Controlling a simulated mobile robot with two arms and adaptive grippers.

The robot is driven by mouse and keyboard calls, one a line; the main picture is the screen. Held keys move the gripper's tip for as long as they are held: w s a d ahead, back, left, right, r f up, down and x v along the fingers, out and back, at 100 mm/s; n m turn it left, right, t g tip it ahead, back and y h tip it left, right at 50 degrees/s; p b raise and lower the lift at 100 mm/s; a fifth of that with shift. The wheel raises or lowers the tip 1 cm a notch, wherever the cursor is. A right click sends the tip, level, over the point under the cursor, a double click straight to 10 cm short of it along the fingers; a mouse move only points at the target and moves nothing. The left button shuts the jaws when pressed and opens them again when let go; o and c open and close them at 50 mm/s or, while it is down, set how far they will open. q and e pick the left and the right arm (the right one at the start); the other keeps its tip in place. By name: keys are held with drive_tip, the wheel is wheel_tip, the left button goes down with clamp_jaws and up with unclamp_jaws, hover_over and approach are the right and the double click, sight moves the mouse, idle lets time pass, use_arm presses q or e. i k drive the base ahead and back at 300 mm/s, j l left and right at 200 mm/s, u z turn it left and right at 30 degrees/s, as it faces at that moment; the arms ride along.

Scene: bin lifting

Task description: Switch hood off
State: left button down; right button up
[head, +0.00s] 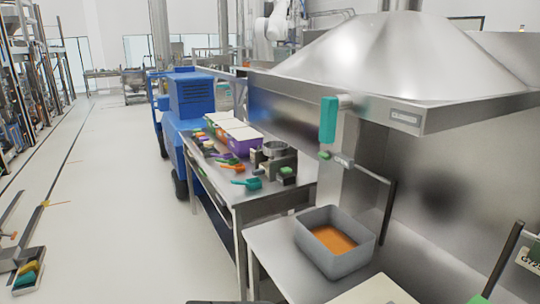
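A large stainless steel hood (400,55) hangs at the upper right, over a steel back wall. A teal handle (328,120) hangs down from a metal fitting near the hood's front lip. A small label plate (404,118) is on the lip to the right of it. I cannot tell from this view whether the hood is on or off. Neither of my grippers shows in this view.
A grey bin (307,250) with orange contents stands on a light table under the hood. A metal bench (238,192) with tools and tubs stands left of it, before a blue machine (190,97). Dark bars (388,215) stand right of the bin. The left floor is mostly clear.

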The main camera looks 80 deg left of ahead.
sight(326, 155)
drive_tip(key=u, duration=2)
drive_tip(key=i+j, duration=0.1)
